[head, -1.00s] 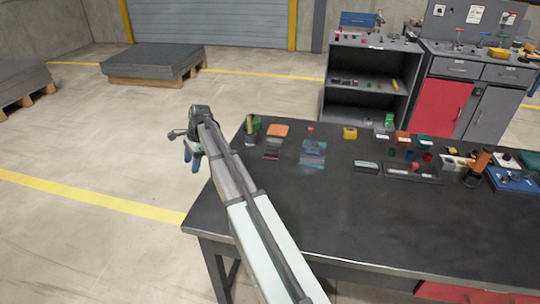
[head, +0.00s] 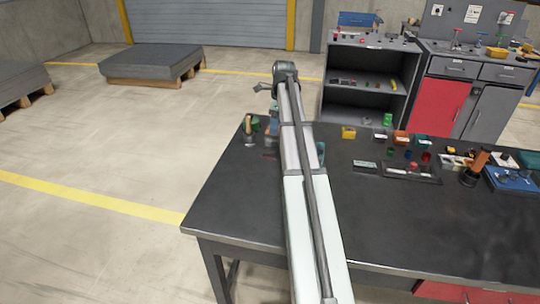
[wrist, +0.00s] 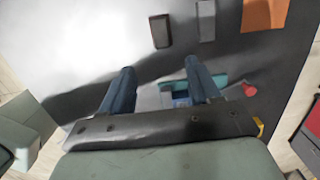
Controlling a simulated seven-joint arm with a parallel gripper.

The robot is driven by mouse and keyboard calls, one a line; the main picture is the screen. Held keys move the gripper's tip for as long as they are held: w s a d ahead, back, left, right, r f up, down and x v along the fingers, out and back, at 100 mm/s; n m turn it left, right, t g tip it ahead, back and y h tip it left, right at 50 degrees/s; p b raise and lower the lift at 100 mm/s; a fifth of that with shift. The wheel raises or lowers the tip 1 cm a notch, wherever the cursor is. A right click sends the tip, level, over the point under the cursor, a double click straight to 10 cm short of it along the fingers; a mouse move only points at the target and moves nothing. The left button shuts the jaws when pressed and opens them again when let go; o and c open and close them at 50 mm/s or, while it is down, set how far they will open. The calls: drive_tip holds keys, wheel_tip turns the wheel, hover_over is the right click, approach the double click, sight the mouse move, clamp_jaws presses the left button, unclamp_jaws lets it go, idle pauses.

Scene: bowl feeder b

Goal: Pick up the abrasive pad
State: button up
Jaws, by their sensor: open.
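Several flat pieces lie on the dark workbench (head: 240,215). In the wrist view they are a small dark block (wrist: 160,32), a grey block (wrist: 206,21) and an orange sheet (wrist: 264,15); I cannot tell for certain which one is the abrasive pad. My gripper (wrist: 160,67) is open and empty above the bench, and the dark block shows just past its fingertips. In the head view my arm hides most of the gripper and these pieces.
A teal tray (wrist: 222,80) with a red-knobbed item (wrist: 249,89) lies behind the right finger. In the head view a brown-handled tool (head: 249,125) stands at the bench's left corner, and a yellow bin (head: 348,132) is to the right. The bench's front is clear.

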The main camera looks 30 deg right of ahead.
hover_over(270, 151)
drive_tip(key=s, duration=0.1)
drive_tip(key=f, duration=0.4)
drive_tip(key=d+f, duration=0.1)
drive_tip(key=f, duration=0.1)
drive_tip(key=shift+f, duration=0.35)
drive_tip(key=shift+w+a+f, duration=0.15)
drive_tip(key=shift+w+f, duration=0.05)
drive_tip(key=shift+f, duration=0.7)
drive_tip(key=shift+w+a+f, duration=0.1)
drive_tip(key=shift+w+f, duration=0.05)
drive_tip(key=shift+f, duration=0.75)
drive_tip(key=shift+w+a+f, duration=0.15)
drive_tip(key=shift+w+f, duration=0.05)
drive_tip(key=shift+f, duration=0.7)
drive_tip(key=shift+c, duration=0.2)
clamp_jaws()
wheel_tip(270, 151, up, 10)
